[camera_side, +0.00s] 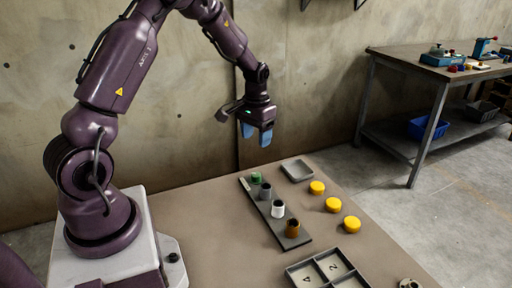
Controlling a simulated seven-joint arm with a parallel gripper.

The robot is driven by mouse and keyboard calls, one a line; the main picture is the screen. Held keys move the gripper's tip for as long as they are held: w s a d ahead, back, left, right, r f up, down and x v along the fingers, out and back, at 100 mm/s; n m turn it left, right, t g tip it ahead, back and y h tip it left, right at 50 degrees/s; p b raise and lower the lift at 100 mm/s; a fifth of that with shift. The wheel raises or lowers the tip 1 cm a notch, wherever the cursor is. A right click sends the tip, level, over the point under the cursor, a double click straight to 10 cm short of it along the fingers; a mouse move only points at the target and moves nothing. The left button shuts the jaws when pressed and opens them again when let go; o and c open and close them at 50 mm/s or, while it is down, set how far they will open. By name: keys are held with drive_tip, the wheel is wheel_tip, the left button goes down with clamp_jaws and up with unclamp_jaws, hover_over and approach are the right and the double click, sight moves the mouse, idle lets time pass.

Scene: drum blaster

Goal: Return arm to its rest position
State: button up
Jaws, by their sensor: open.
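My purple arm stands on a pale base at the left of the table in the side view. My gripper (256,133) hangs above the back of the table, fingers pointing down. Its blue fingertips are apart, with nothing seen between them. It is raised clear of the table and the objects on it.
Below, a dark rack (249,190) holds a green, a grey, a white (278,209) and an orange-brown (292,228) piece. Three yellow discs (333,205) lie to its right. A grey tray (297,170) is behind; a divided tray (303,277) is in front. A workbench (440,72) stands back right.

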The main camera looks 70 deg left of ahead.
drive_tip(key=shift+r, duration=0.2)
drive_tip(key=shift+s, duration=0.1)
drive_tip(key=s+d+r+m+t, duration=0.4)
drive_tip(key=s+d+r+t, duration=0.1)
drive_tip(key=s+d+r, duration=1.3)
wheel_tip(320, 180, up, 2)
drive_tip(key=shift+d+r+t, duration=0.1)
drive_tip(key=shift+d+t, duration=0.2)
drive_tip(key=shift+d, duration=0.6)
